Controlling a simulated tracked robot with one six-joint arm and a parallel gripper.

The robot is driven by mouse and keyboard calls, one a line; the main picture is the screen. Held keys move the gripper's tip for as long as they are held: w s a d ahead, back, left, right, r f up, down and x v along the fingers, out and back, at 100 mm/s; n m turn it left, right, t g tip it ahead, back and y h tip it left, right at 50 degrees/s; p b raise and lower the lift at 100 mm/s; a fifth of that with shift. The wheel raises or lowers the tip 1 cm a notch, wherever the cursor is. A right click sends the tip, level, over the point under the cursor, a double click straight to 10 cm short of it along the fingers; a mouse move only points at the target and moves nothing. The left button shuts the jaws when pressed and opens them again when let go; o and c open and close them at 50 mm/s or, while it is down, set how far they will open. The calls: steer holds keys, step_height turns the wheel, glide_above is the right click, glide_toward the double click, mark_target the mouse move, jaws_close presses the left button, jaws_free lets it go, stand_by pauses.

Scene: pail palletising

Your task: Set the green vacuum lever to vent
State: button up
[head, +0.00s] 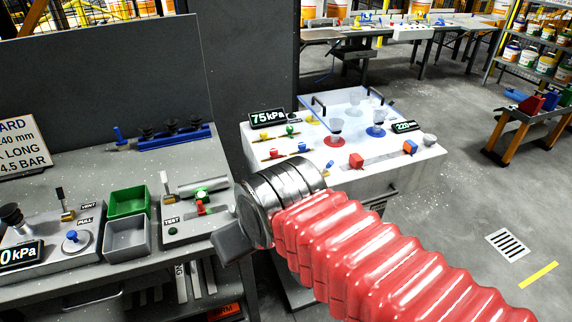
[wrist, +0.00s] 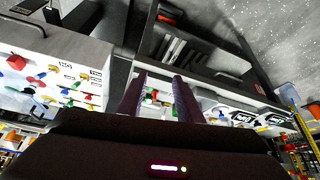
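A small green-knobbed lever (head: 290,130) on a brass-coloured base stands on the white cabinet (head: 432,165), near the 75 kPa display (head: 268,118). Its setting and any label are too small to read. A red-knobbed lever (head: 272,153) is beside it. My gripper (head: 232,240) is left of and nearer than the cabinet, over the front of the grey bench, apart from the lever. In the wrist view its two fingers (wrist: 160,98) stand apart, with only background parts seen between them. The cabinet's coloured levers show at the left of the wrist view, tilted.
The grey bench (head: 60,165) carries a green bin (head: 127,202), a grey bin (head: 127,237), a test fixture (head: 186,232) and a panel marked VENT and PULL. A clear lid (head: 352,103) with black handles is on the cabinet. Open floor (head: 450,220) lies to the right.

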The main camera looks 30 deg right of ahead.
steer(key=w+d+f+t+h, duration=0.2)
steer(key=w+d+f, duration=0.2)
steer(key=w+d, duration=0.6)
steer(key=w+d+f+t+h, duration=0.2)
steer(key=w+d+f+t, duration=0.15)
steer(key=w+d, duration=0.55)
steer(key=s+d+f+t+y, duration=0.2)
steer(key=s+d+f+t, duration=0.3)
steer(key=d+f+t, duration=0.1)
steer(key=shift+d+f+t+y, duration=0.35)
steer(key=shift+d+t+y, duration=0.1)
steer(key=shift+d, duration=0.8)
steer(key=shift+w, duration=0.15)
